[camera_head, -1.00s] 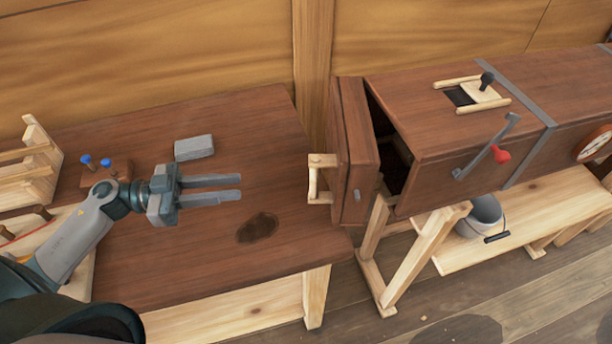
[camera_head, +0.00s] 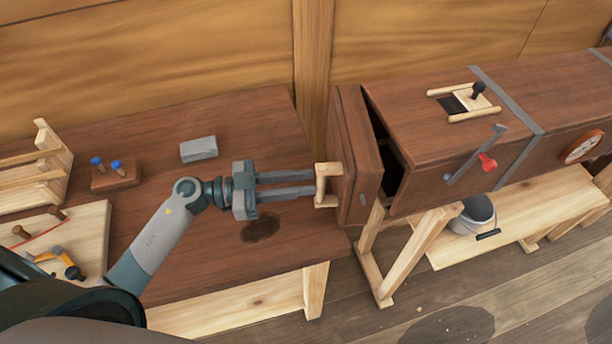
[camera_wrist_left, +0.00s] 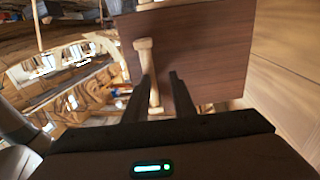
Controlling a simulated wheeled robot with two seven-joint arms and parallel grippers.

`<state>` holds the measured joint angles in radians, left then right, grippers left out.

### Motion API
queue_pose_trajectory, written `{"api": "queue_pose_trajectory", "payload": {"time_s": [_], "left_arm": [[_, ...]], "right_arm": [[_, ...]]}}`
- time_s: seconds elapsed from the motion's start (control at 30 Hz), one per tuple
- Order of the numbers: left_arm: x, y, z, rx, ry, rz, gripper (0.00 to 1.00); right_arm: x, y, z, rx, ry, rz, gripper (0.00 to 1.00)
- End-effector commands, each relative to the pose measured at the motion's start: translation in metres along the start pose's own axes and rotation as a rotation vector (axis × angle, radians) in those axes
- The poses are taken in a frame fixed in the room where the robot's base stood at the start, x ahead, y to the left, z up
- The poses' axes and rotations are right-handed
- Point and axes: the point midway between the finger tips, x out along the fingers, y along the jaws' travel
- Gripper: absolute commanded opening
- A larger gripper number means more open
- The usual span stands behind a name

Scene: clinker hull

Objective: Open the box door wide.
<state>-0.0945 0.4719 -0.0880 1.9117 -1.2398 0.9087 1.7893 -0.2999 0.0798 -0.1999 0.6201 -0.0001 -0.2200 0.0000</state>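The box door (camera_head: 347,155) is a thick brown wooden panel at the left end of the long wooden box (camera_head: 430,135). It stands ajar, with a dark gap between it and the box. A pale wooden handle (camera_head: 325,185) sticks out from its outer face. My left gripper (camera_head: 314,184) is open, its fingers pointing right at the handle, with the tips right beside it. In the left wrist view the handle (camera_wrist_left: 146,62) lies between the two open fingers (camera_wrist_left: 158,88); I cannot tell whether they touch it. My right gripper is not in view.
The brown bench (camera_head: 150,255) under my left arm carries a grey block (camera_head: 198,148), a peg block with blue-topped pegs (camera_head: 115,175) and a pale rack (camera_head: 45,170). A bucket (camera_head: 472,216) stands below the box. The bench top near the door is mostly clear.

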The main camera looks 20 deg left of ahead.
Motion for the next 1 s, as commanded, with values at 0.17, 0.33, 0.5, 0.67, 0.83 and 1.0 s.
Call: {"api": "queue_pose_trajectory", "payload": {"time_s": [0.17,0.33,0.5,0.67,0.83,1.0], "left_arm": [[0.0122,-0.0008,-0.0012,0.0,0.001,-0.001,0.23],[0.0145,-0.0005,0.0,0.001,-0.001,0.0,0.23],[0.0143,-0.0004,0.0,0.001,-0.001,0.0,0.23],[0.0142,-0.0004,-0.0001,0.001,-0.001,0.0,0.0],[0.0141,-0.0003,-0.0001,0.001,0.0,0.0,0.0],[0.0141,-0.0003,-0.0001,0.001,0.0,0.0,0.0]], "right_arm": [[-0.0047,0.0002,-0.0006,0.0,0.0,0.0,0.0],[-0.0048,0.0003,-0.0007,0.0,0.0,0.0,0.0],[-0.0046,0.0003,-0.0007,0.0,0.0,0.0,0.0],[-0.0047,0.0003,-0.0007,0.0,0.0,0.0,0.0],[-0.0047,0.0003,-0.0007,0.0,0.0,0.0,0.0],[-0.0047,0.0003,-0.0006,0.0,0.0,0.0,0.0]]}}
